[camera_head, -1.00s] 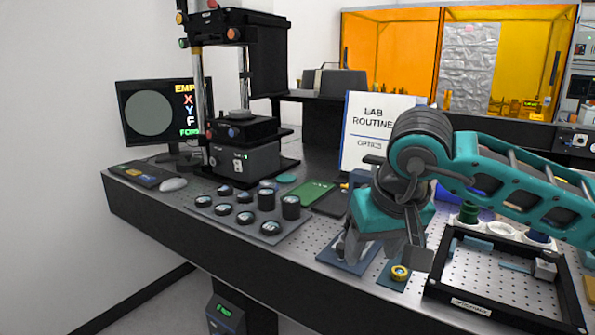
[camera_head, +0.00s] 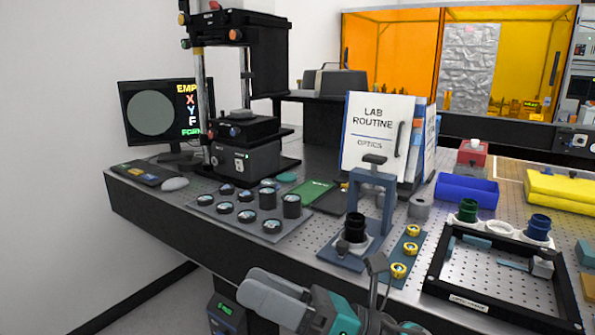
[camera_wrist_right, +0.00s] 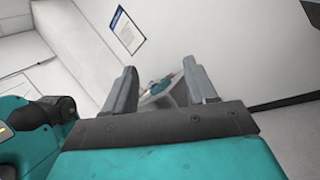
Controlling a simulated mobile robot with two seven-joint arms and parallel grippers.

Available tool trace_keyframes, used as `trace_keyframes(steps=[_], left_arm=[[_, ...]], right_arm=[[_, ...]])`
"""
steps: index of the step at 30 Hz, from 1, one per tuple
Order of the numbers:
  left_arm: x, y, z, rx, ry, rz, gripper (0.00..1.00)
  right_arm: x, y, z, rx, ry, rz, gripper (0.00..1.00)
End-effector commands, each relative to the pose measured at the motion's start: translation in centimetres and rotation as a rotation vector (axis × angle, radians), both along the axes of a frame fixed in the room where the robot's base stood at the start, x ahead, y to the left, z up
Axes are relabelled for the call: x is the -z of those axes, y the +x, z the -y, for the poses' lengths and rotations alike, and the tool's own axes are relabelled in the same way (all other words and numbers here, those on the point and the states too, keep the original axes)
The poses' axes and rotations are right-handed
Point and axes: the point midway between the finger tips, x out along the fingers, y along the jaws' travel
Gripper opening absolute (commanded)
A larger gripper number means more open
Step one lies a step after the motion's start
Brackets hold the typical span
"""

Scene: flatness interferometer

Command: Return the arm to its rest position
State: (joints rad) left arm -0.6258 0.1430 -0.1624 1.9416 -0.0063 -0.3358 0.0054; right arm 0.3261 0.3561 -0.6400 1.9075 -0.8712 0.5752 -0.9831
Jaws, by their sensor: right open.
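My right gripper (camera_head: 262,293) is low at the front of the bench, near the bottom edge of the head view. Its light grey fingers point left and its teal body is cut off by the frame's bottom. In the right wrist view the two fingers (camera_wrist_right: 160,72) stand apart with nothing held between them. Beyond them are pale walls and a framed poster (camera_wrist_right: 126,31). My left gripper is not in view.
The perforated bench (camera_head: 130,197) carries a tray of dark round parts (camera_head: 275,228), a blue press frame (camera_head: 387,205), a strip with brass rings (camera_head: 398,270) and a black frame (camera_head: 470,304). A monitor (camera_head: 120,125) and tall instrument (camera_head: 248,165) stand at left.

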Motion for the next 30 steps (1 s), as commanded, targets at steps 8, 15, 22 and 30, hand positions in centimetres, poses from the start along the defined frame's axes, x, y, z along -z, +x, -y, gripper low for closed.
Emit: trace_keyframes(steps=[8, 15, 22, 30], left_arm=[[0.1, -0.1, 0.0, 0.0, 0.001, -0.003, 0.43], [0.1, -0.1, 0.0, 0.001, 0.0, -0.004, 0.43], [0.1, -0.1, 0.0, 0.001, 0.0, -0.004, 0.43], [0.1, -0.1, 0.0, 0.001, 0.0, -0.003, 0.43]], right_arm=[[11.0, 4.6, 9.2, 0.218, 0.585, -1.078, 0.56], [25.9, -0.2, 17.3, 0.434, 1.171, -1.828, 0.56], [33.9, -7.1, 20.9, 0.591, 1.569, -2.161, 0.56], [35.4, -8.9, 21.5, 0.628, 1.668, -2.221, 0.56]])
